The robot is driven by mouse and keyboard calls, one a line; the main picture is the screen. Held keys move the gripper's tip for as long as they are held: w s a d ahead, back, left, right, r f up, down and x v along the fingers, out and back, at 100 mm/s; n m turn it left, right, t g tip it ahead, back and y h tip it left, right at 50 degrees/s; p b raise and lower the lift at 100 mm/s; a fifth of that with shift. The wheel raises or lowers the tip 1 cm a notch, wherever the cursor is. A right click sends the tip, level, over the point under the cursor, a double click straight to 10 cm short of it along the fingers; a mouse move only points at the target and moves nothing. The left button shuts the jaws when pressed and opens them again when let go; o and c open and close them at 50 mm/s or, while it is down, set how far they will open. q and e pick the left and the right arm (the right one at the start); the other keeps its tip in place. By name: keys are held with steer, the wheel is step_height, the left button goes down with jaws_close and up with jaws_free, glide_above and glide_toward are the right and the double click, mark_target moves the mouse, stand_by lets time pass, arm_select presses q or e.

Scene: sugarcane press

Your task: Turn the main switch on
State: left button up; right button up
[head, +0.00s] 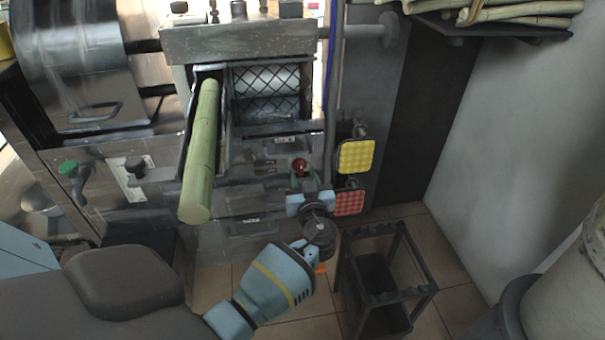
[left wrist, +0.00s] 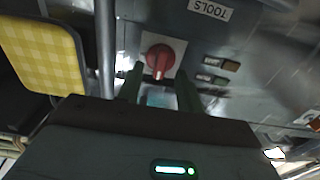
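The main switch is a red rotary knob on a pale square plate on the front panel of the press. It shows in the head view (head: 300,165) and close up in the left wrist view (left wrist: 158,58). My left gripper (head: 304,177) points at it from the front. In the left wrist view the two dark green fingers (left wrist: 158,76) are apart, one on each side of the knob's lower part. I cannot tell whether they touch it. My right gripper is in neither view.
Yellow (head: 355,156) and red (head: 348,202) checked pads stand just right of the switch. A cane stalk (head: 201,150) lies in the feed chute to the left. A dark rack (head: 375,290) stands on the floor at right. A green-knobbed lever (head: 69,168) is farther left.

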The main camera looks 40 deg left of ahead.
arm_select(q)
steer(key=shift+w+a, duration=0.45)
steer(key=shift+a, duration=0.05)
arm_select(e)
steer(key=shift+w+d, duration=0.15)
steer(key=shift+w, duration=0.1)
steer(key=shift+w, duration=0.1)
arm_select(q)
jaws_close()
